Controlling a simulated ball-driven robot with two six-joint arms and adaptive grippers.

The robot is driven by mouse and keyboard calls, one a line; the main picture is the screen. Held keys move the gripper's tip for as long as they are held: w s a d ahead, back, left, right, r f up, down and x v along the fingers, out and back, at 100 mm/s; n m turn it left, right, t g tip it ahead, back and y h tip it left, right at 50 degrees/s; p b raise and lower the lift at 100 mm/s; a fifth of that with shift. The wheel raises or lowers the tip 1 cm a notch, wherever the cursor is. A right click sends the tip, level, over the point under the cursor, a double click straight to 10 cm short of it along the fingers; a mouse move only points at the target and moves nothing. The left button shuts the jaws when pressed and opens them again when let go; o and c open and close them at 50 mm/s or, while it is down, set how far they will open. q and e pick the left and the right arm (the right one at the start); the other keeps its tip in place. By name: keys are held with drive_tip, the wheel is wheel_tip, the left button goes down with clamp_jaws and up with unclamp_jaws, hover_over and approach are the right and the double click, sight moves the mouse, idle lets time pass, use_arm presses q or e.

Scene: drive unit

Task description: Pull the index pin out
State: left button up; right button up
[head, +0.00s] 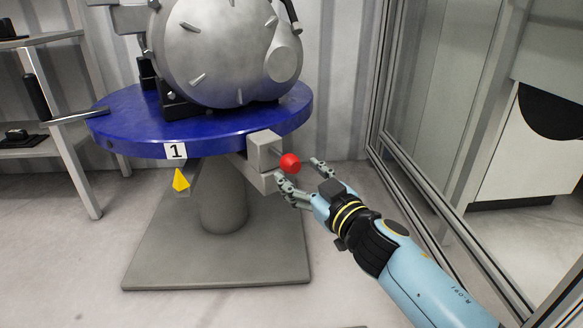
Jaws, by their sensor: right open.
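The index pin shows as a red ball knob (290,164) on a short stem, sticking out to the right of a grey block (264,150) at the rim of the blue round turntable (130,118). My right gripper (299,178) is open and comes in from the lower right. Its fingers are spread just right of and below the knob, one on each side in the picture. I cannot tell whether a finger touches it. The pin's inner end is hidden in the block. My left gripper is not in view.
A large grey drive unit (215,50) sits on the turntable, above a pedestal on a square base plate (150,262). A yellow pointer (181,180) hangs below the label "1" (176,151). A shelf (50,152) stands left; a glass-framed partition (440,90) stands right.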

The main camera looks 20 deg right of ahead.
drive_tip(key=s+d, duration=0.1)
drive_tip(key=s, duration=0.6)
drive_tip(key=shift+s, duration=0.3)
drive_tip(key=shift+d, duration=0.1)
